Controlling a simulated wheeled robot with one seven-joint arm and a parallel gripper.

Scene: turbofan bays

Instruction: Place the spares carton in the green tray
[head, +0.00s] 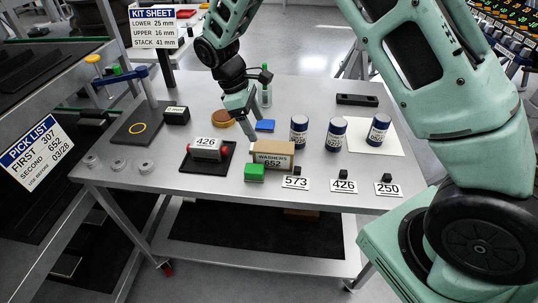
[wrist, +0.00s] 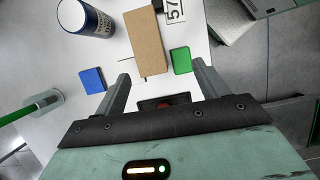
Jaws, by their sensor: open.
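A brown carton labelled WASHERS 652 (head: 272,155) stands upright on the metal table; its plain top shows in the wrist view (wrist: 147,42). I see no carton marked spares. A small green block (head: 254,173) is beside its front left and also shows in the wrist view (wrist: 181,60). No clear green tray is in view. My gripper (head: 249,136) is above the table, behind and left of the carton. In the wrist view its fingers (wrist: 160,72) are spread and empty, with the carton beyond the tips.
A blue block (head: 265,125) is behind. Several blue-and-white canisters, including one (head: 299,130), stand to the right. Number cards (head: 343,186) line the front edge.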

